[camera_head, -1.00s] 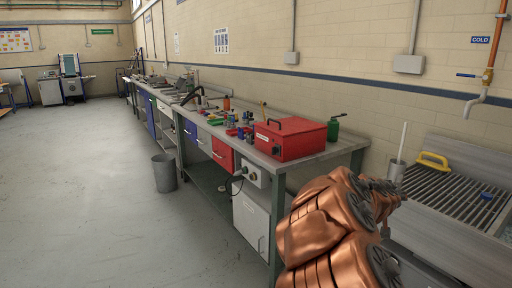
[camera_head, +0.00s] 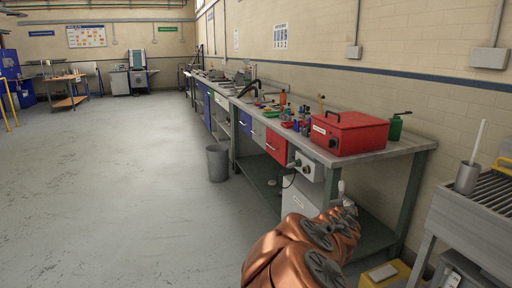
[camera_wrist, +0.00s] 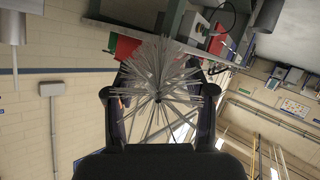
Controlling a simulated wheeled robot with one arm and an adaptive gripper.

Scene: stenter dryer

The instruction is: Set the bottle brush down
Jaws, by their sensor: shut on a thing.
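The bottle brush (camera_wrist: 158,70) shows in the wrist view as a burst of pale bristles, between the two dark fingers of my gripper (camera_wrist: 160,102). My gripper is shut on it; the fingers and bristles hide the exact place of contact. In the head view my copper-coloured arm reaches up from the bottom, in front of the workbench's near end. A small pale piece shows at the arm's tip, too small to name surely.
The long workbench (camera_head: 390,155) carries a red toolbox (camera_head: 347,133), a green can (camera_head: 396,127) and several small items. A grey bin (camera_head: 217,163) stands on the floor. At right, a metal cup with a white stick (camera_head: 467,177) stands by a slatted drainer (camera_head: 495,192). Open floor lies left.

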